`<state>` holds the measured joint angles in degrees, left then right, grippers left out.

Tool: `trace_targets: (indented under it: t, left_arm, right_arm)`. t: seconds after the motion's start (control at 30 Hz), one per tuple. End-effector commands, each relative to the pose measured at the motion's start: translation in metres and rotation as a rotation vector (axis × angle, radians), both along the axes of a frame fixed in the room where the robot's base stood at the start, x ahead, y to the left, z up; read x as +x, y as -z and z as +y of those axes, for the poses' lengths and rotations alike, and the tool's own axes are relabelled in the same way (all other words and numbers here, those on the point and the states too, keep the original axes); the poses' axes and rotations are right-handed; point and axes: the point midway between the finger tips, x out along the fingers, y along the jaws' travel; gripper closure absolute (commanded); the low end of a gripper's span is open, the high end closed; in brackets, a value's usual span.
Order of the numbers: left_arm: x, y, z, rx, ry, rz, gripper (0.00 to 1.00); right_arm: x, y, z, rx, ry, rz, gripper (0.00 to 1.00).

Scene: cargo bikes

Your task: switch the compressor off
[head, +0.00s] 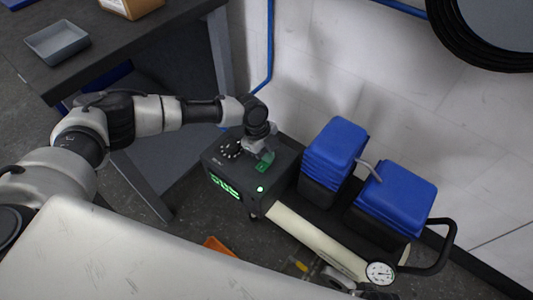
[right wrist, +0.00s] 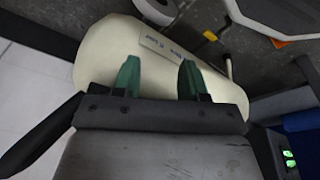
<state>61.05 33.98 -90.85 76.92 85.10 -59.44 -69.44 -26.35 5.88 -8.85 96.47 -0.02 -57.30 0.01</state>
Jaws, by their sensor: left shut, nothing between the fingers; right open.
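The compressor has a dark control box (head: 218,160) with a lit green display (head: 224,186), a small green light (head: 260,189) and a round black knob (head: 231,149) on top. Its cream tank (head: 310,240) runs to the right below two blue cylinder heads (head: 335,147). My left gripper (head: 265,163) is shut and empty over the top of the control box, just right of the knob; whether it touches the box I cannot tell. My right gripper (right wrist: 160,75) is open, with the cream tank (right wrist: 110,50) beyond its green fingers.
A dark workbench (head: 105,58) with a grey tray (head: 57,42) stands at the upper left. A white wall is behind the compressor, with a black hose coil (head: 437,25) at the upper right. A gauge (head: 380,273) and black handle (head: 446,240) are at the compressor's right end.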

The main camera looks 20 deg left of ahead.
Motion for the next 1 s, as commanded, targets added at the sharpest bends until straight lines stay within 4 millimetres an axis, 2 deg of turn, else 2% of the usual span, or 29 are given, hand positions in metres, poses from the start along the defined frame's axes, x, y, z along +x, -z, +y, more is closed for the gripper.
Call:
trace_targets:
  t: [0.03, 0.4, 1.0]
  left_arm:
    - [0.0, 0.007, -0.001, -0.001, -0.002, 0.005, 1.0]
    - [-0.002, 0.003, 0.0, 0.001, 0.001, 0.005, 1.0]
    - [-0.009, 0.001, 0.003, 0.002, 0.001, 0.006, 1.0]
  right_arm:
    - [0.002, -0.004, 0.0, 0.001, 0.0, -0.004, 0.57]
    - [0.001, -0.005, 0.0, 0.0, 0.0, -0.005, 0.57]
    - [-0.011, 0.024, -0.002, -0.002, -0.003, 0.007, 0.57]
